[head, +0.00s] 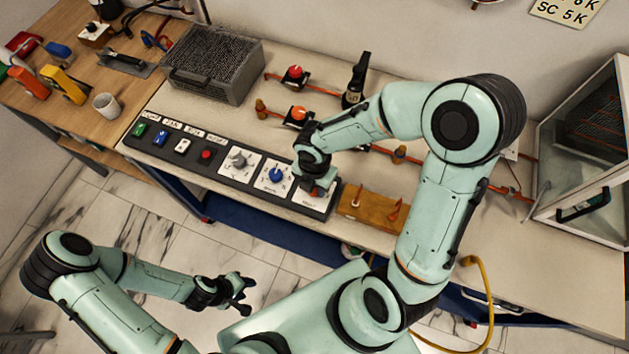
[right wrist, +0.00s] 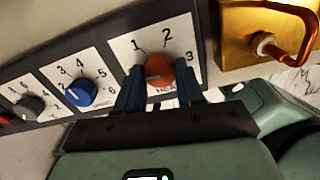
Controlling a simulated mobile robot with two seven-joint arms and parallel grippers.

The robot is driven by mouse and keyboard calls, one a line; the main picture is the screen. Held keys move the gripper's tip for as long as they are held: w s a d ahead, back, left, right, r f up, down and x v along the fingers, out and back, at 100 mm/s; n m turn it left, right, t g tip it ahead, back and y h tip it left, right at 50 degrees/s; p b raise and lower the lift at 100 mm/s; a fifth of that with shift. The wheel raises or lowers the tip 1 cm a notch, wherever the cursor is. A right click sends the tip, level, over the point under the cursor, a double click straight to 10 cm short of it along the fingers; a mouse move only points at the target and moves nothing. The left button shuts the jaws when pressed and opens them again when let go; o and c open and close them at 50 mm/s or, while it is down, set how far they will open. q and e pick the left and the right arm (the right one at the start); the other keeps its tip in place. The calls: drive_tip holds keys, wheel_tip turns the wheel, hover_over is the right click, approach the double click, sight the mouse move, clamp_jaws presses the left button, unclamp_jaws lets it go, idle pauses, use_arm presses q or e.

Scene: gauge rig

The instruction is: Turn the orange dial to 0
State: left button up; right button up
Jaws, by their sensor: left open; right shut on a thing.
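The orange dial (right wrist: 159,70) sits on a white plate at the end of the dark control panel (head: 222,171). In the right wrist view the numbers 1, 2 and 3 show around it; the 0 is not visible, and I cannot make out where its pointer stands. My right gripper (right wrist: 160,74) is shut on the orange dial, one finger on each side. In the head view my right gripper (head: 316,186) largely hides the dial. My left gripper (head: 241,289) is open and empty, in front of the bench over the floor.
A blue dial (right wrist: 82,89) and a grey dial (right wrist: 30,107) sit beside the orange one. Several coloured switches line the panel's left part. A brass-coloured block with a copper pipe (right wrist: 290,40) is close on the right. A mesh box (head: 213,65) stands behind the panel.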

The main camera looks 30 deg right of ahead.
use_arm(q)
drive_tip(key=shift+w+r, duration=0.5)
drive_tip(key=shift+w, duration=0.05)
use_arm(e)
drive_tip(key=shift+w+r+n, duration=0.1)
drive_tip(key=shift+n, duration=0.6)
drive_tip(key=o, duration=1)
drive_tip(key=shift+o, duration=0.2)
drive_tip(key=shift+r+p, duration=0.3)
use_arm(q)
drive_tip(key=shift+w+r, duration=0.25)
drive_tip(key=shift+w, duration=0.05)
use_arm(e)
wheel_tip(320, 180, up, 13)
drive_tip(key=shift+f, duration=0.15)
